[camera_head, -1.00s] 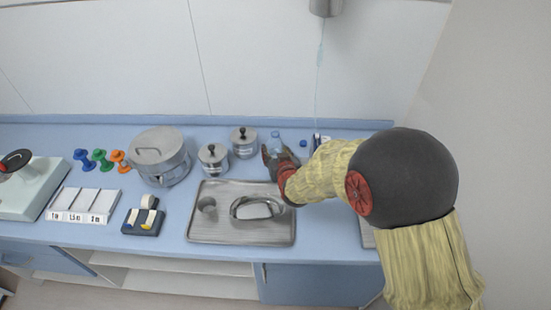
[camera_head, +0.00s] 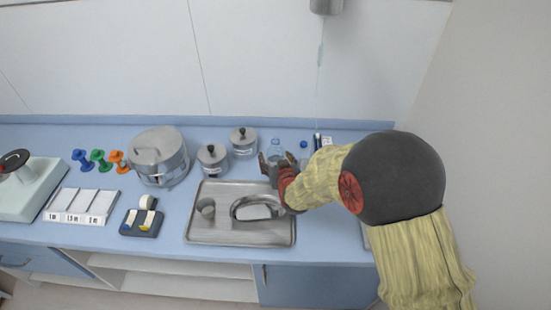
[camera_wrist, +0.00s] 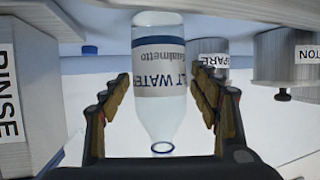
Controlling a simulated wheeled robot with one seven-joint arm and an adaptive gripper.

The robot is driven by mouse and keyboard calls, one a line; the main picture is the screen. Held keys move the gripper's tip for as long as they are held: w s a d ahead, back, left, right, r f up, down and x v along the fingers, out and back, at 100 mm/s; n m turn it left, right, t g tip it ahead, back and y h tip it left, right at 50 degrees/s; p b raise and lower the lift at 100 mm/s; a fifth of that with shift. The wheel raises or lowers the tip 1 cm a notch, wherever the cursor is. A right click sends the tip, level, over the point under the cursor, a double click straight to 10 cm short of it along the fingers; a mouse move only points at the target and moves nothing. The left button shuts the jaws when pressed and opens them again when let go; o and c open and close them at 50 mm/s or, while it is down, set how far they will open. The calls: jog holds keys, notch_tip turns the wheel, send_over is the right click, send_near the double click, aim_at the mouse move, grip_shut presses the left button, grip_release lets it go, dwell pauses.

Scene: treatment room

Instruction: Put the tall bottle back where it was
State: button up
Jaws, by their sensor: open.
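The tall bottle (camera_wrist: 158,85) is clear, with a white label reading "WATER" and a dark band, and it appears upside down in the wrist view. It stands on the blue counter, and its upper part shows in the head view (camera_head: 276,148). My gripper (camera_head: 275,165) is open at the bottle, near the back of the counter. In the wrist view the two fingers (camera_wrist: 160,100) are spread on either side of the bottle, with gaps between them and it. The fingers hide the bottle's lower part in the head view.
Two lidded steel jars (camera_head: 212,158) (camera_head: 243,142) stand left of the bottle. A steel tray (camera_head: 240,236) with a kidney dish (camera_head: 256,208) and a small cup (camera_head: 206,206) lies in front. A box marked "RINSE" (camera_wrist: 12,110) and a blue cap (camera_wrist: 90,50) are close by.

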jog(key=shift+r, duration=0.1)
jog(key=shift+s+r, duration=0.1)
jog(key=shift+r, duration=0.05)
jog(key=p+v, duration=0.2)
jog(key=v, duration=0.9)
jog(key=shift+s, duration=0.4)
jog(key=shift+d+r, duration=0.15)
jog(key=s+d+r+m+g+h, duration=0.1)
jog(key=s+d+r+g, duration=0.1)
jog(key=s+d+r, duration=0.3)
jog(key=s+d+r+g, duration=0.2)
jog(key=s+d+r, duration=0.15)
jog(key=r, duration=0.35)
jog(key=s+d+r+g+h, duration=0.1)
jog(key=s+d, duration=0.3)
jog(key=s, duration=0.5)
jog(key=s+d+r+m+g+h, duration=0.1)
jog(key=s+d+r, duration=0.3)
jog(key=s, duration=0.5)
jog(key=shift+s+d+r+m+g, duration=0.2)
jog(key=shift+s+m+g, duration=0.15)
jog(key=shift+g, duration=0.35)
